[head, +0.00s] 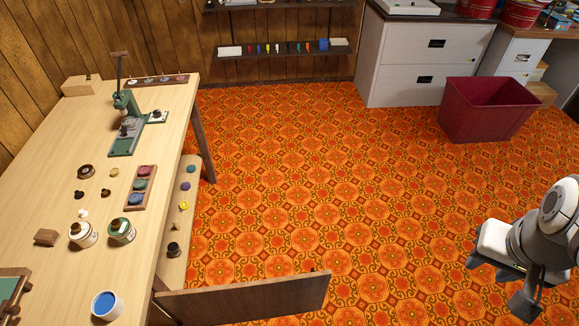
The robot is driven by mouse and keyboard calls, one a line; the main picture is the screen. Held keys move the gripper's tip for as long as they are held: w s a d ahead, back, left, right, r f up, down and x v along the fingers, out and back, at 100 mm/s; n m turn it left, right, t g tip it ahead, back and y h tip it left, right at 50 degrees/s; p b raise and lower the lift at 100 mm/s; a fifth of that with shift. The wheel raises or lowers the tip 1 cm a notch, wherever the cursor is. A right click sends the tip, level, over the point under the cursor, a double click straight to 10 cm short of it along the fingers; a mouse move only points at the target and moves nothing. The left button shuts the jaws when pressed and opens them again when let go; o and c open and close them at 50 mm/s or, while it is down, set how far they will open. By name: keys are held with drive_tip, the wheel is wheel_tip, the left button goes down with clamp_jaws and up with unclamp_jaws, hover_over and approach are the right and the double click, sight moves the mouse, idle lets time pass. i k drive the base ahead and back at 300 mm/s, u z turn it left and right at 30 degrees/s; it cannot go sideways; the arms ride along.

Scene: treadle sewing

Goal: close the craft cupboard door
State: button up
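A brown wooden door panel (245,300) stands swung out from the right side of the wooden worktable, low over the floor, and looks like the craft cupboard door. It is open, with a small dark knob or peg at its far right top edge. The cupboard's inside is mostly hidden by the tabletop; a lower shelf (176,222) with spools shows beside it. My gripper (502,284) is at the lower right, over the carpet, well to the right of the door and not touching it. Its dark fingers look apart, with nothing seen between them.
The worktable (60,170) fills the left, holding a green press (127,125), jars and a blue-filled cup (106,305). A red bin (487,108) and a white cabinet (420,60) stand at the back right. Patterned carpet (330,180) between door and gripper is clear.

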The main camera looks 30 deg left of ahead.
sight(281, 296)
drive_tip(key=i, duration=2.5)
drive_tip(key=u, duration=3.1)
drive_tip(key=i, duration=0.7)
drive_tip(key=u, duration=2.05)
